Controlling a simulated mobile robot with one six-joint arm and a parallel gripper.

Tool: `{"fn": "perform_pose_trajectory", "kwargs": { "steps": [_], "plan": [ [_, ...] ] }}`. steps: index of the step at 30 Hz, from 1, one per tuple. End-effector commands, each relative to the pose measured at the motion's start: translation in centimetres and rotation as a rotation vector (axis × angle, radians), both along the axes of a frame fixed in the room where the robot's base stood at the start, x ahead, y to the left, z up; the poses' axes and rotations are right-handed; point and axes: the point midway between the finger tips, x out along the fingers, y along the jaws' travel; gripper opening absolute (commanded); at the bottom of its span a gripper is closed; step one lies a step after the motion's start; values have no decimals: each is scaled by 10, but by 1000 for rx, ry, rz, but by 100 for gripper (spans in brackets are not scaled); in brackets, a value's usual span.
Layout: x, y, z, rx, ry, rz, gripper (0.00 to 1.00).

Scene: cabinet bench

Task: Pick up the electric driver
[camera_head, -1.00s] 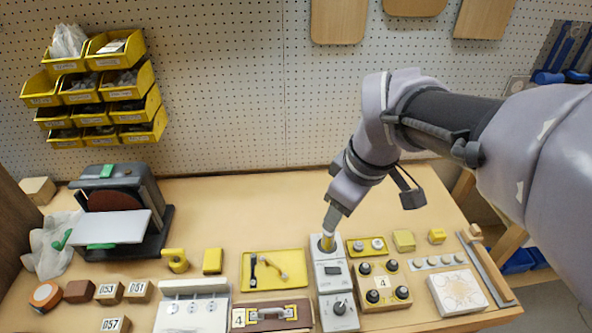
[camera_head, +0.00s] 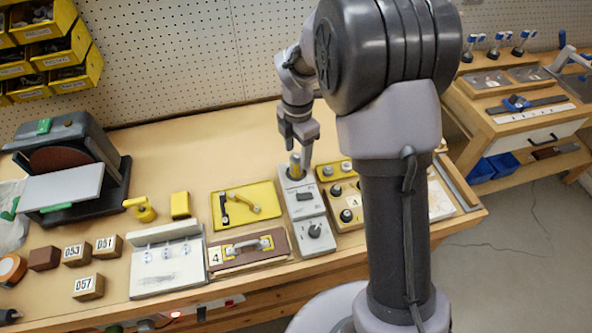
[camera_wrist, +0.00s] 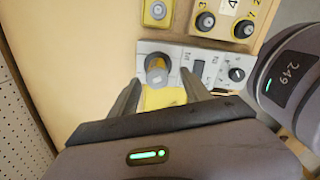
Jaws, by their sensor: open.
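No tool is clearly identifiable as the electric driver. Several small blue-and-white tools (camera_head: 497,44) stand at the back of the right-hand bench and may be drivers, but they are too small to tell. My gripper (camera_head: 298,158) is over the grey control panel (camera_head: 304,208) on the main bench, far from those tools. In the wrist view my gripper (camera_wrist: 160,78) is open, its fingers on either side of a grey round knob (camera_wrist: 156,68) with a yellow part beside it. Nothing shows held. Whether the fingers touch the knob I cannot tell.
The main bench holds a yellow tray (camera_head: 246,206), a brown handle board (camera_head: 248,250), a white panel (camera_head: 168,268) and a sander (camera_head: 68,165). The right-hand bench (camera_head: 520,118) carries a blue tool on a mat. Open floor (camera_head: 530,240) lies at lower right.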

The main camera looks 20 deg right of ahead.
Motion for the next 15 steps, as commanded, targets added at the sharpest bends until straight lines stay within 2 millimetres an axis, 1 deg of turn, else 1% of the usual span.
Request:
{"fn": "perform_pose_trajectory", "kwargs": {
  "steps": [1, 3, 5, 7, 11, 12, 14, 15],
  "plan": [
    [1, 1, -15, 0, 2, 1, 56],
    [4, 4, -31, 0, 3, 1, 56],
    [3, 3, -41, 0, 3, 1, 56],
    [3, 3, -46, -1, 2, 1, 56],
    [3, 3, -43, 0, 1, 0, 56],
    [3, 3, -42, 0, 1, 0, 54],
    [3, 3, -42, 0, 1, 0, 42],
    [3, 3, -42, 0, 1, 0, 34]
  ]
}}
